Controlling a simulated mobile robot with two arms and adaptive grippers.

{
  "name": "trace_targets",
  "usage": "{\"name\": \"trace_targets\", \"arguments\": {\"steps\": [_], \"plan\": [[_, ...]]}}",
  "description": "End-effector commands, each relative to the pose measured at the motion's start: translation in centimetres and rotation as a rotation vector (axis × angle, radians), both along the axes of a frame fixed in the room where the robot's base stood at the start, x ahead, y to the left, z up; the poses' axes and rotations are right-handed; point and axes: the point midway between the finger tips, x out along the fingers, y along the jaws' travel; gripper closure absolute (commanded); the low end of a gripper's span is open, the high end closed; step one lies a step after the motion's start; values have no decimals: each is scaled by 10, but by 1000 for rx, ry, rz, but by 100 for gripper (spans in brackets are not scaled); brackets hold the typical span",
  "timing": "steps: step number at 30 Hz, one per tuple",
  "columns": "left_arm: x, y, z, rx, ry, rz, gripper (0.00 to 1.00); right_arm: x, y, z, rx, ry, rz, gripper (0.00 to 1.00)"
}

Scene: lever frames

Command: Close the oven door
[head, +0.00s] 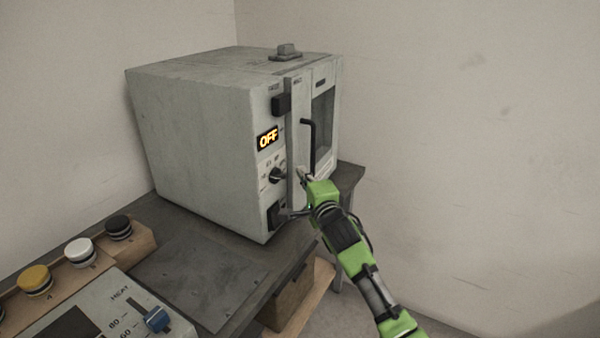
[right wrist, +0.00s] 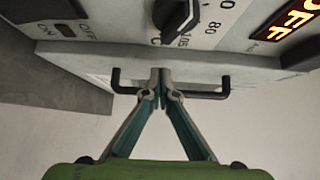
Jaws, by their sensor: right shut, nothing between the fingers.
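The grey oven (head: 195,125) stands on the table with its front facing right. Its door (head: 299,110) has a dark window and a black bar handle (head: 314,140). The door's near edge stands proud of the control panel; I cannot tell whether it is fully shut. My right gripper (head: 304,176) is shut and empty at the door, near the lower end of the handle. In the right wrist view its fingertips (right wrist: 162,92) meet in front of the handle bar (right wrist: 205,95), between its two ends; contact cannot be told. My left gripper is out of view.
The panel beside the door has an "OFF" display (head: 268,138), a black knob (head: 278,175) and a dark switch (head: 274,215). A console with coloured buttons and a blue slider (head: 157,318) sits at lower left. A wall rises behind; open space lies right of the oven.

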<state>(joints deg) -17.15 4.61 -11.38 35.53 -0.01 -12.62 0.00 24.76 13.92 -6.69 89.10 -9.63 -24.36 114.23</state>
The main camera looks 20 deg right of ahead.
Motion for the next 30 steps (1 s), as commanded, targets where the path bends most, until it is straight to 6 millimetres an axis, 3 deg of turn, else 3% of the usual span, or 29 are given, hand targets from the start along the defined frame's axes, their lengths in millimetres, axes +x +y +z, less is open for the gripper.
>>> {"name": "trace_targets", "arguments": {"steps": [16, 24, 30], "plan": [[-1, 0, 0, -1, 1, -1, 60, 9, 9, -1, 2, 0, 0, 100], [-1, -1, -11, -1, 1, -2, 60, 26, 27, -1, 3, -1, 0, 100], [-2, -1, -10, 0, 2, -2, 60, 29, 31, 0, 1, -2, 3, 100]]}}
